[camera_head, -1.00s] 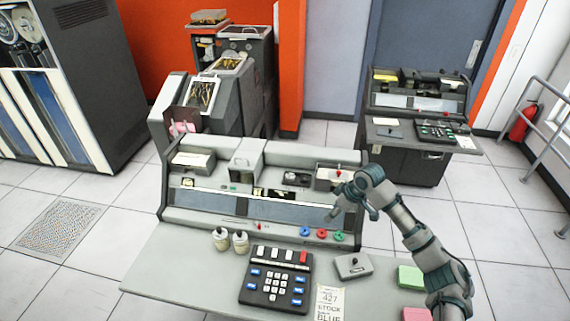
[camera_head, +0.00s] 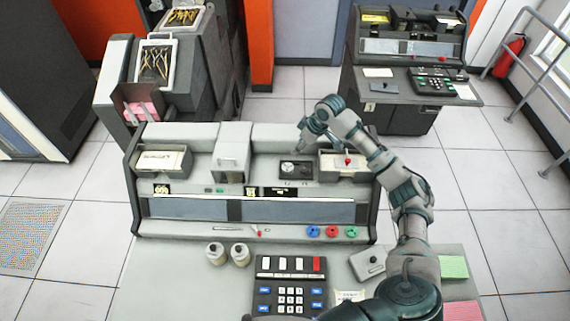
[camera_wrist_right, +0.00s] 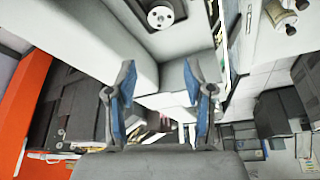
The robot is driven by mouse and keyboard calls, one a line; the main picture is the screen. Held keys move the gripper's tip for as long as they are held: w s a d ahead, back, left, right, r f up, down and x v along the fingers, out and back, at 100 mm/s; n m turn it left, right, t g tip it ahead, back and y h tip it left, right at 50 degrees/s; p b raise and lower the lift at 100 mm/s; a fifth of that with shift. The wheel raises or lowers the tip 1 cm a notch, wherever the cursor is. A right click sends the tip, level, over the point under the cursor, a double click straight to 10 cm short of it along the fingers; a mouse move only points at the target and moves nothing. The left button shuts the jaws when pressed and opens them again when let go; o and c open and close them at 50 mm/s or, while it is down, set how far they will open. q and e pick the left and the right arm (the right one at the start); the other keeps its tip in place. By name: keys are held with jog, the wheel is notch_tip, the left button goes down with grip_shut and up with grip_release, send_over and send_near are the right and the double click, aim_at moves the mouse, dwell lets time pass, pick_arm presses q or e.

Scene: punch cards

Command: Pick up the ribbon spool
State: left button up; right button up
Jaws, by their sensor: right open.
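A dark, flat spool-like piece (camera_head: 296,170), likely the ribbon spool, sits in a recess on top of the grey console (camera_head: 200,228). My left gripper is not in view.
Close to the right of the recess is a box with a red-knobbed lever (camera_head: 347,161). A raised grey block (camera_head: 232,150) stands to its left. Blue, red and green rings (camera_head: 332,231) line the front. Two small bottles (camera_head: 228,254) and a keypad (camera_head: 288,286) stand before the console.

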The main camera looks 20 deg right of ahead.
send_over(288, 167)
jog(key=d, duration=0.1)
jog(key=f, duration=0.8)
jog(key=shift+s+f, duration=0.15)
jog(key=shift+s, duration=0.15)
jog(key=f, duration=0.4)
jog(key=f+p, duration=0.1)
jog(key=shift+w+a+f, duration=0.2)
jog(key=shift+a+f, duration=0.1)
jog(key=shift+f, duration=0.1)
jog(key=c, duration=0.7)
